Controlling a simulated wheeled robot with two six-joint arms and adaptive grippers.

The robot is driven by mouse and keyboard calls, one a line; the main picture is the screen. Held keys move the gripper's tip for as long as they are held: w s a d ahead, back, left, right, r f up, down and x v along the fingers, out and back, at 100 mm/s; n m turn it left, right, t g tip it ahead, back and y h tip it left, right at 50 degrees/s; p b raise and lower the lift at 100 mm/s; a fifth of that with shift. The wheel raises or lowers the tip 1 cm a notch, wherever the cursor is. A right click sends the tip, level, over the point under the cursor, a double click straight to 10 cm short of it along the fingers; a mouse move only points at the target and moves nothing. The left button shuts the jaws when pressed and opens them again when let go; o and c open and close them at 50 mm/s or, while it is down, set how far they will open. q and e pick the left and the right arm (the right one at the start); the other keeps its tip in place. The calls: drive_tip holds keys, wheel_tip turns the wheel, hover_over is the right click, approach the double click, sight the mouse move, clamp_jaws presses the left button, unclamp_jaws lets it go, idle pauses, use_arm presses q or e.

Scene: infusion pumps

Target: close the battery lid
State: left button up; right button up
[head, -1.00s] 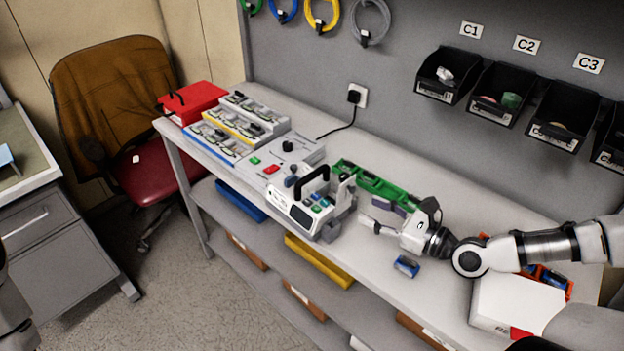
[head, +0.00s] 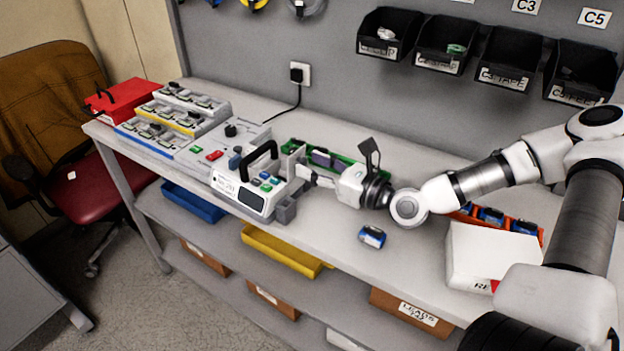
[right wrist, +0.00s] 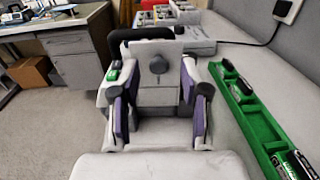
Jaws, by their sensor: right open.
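The white infusion pump (head: 240,197) with a black handle and coloured buttons stands near the table's front edge. In the right wrist view, a light grey plate with a round dark knob (right wrist: 158,66), seemingly the battery lid, faces the camera at the pump's near end. I cannot tell how far it stands open. My right gripper (head: 308,167) is open at the pump's right end. In the right wrist view its purple-padded fingers (right wrist: 158,113) are spread either side of the plate's lower part; contact is unclear. My left gripper is not in view.
A green tray (right wrist: 258,122) with batteries lies close behind the gripper. A blue battery (head: 372,237) lies loose on the table. A white box (head: 478,257) and an orange tray (head: 528,229) stand at right. A grey console (head: 222,147) is left of the pump.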

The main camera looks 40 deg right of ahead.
drive_tip(key=shift+w+a, duration=0.25)
drive_tip(key=shift+w, duration=0.05)
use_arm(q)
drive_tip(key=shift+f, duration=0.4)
use_arm(e)
drive_tip(key=shift+d, duration=0.1)
drive_tip(key=shift+c, duration=0.7)
clamp_jaws()
drive_tip(key=shift+r, duration=0.1)
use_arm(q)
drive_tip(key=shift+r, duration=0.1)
